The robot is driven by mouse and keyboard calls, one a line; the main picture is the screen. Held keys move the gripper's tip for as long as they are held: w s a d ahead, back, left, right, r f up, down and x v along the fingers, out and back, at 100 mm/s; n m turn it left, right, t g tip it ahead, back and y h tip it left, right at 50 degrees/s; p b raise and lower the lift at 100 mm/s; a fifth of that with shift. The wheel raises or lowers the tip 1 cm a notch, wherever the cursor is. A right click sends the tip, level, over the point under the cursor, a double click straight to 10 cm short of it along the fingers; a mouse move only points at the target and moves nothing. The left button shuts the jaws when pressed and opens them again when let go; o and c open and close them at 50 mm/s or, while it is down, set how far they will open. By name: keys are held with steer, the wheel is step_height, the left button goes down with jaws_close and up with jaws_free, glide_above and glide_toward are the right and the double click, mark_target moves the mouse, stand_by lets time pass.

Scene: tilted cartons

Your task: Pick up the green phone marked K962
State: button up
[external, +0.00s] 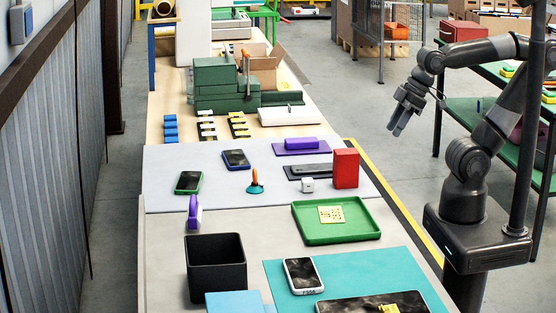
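A phone with a green edge and a dark screen (188,182) lies flat at the left of the light grey mat. Any marking on it is too small to read. My gripper (396,130) hangs in the air to the right of the table, fingers pointing down and far from the green phone. Nothing shows between its fingers, but the spread of the fingers is too small to tell. A blue-edged phone (236,160) lies on the same mat, right of and behind the green one. A white phone (303,275) lies on the teal mat in front.
A purple object (193,214) and a black bin (216,267) stand in front of the green phone. Bare mat surrounds the green phone.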

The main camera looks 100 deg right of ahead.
steer(key=o, duration=1.4)
